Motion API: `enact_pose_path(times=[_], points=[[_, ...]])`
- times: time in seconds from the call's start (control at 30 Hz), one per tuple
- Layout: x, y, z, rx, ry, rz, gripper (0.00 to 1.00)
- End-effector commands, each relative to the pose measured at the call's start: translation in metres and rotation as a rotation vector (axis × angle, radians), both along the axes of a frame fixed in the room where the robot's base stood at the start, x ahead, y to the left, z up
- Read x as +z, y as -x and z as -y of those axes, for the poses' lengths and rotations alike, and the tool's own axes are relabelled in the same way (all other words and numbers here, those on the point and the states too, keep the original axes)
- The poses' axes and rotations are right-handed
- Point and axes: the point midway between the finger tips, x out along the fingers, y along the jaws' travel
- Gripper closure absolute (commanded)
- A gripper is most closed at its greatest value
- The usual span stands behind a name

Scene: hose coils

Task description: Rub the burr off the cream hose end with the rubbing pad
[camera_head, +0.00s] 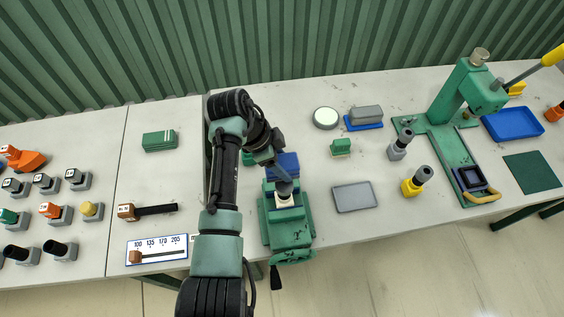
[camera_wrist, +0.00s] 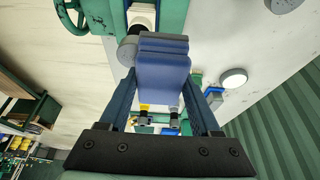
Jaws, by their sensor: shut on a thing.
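The green vise (camera_head: 287,228) stands at the front edge of the table in the head view. The cream hose end (camera_head: 285,200) sits upright in its top. In the wrist view the cream end (camera_wrist: 143,14) shows at the top, between green vise parts. My gripper (camera_wrist: 164,78) is shut on a blue block (camera_wrist: 163,72), which looks like the rubbing pad. In the head view my gripper (camera_head: 283,180) is just above and behind the hose end, with the blue block (camera_head: 289,160) partly hidden by it. I cannot tell whether block and hose end touch. The burr is not discernible.
A grey tray (camera_head: 354,197) lies right of the vise. Behind it are a small green block (camera_head: 341,147), a round white-topped disc (camera_head: 326,118) and a grey block on a blue base (camera_head: 365,117). A green press (camera_head: 462,105) stands further right. Several fittings (camera_head: 45,210) fill the left.

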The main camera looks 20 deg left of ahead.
Motion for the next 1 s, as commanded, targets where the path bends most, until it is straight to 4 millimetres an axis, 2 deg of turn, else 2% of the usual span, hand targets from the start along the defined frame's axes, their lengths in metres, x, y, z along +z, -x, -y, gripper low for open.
enact_pose_path(times=[0.27,1.0], points=[[0.0,0.002,0.002,0.0,0.001,-0.001,0.8],[0.0,0.056,0.038,0.0,0.002,-0.005,0.8]])
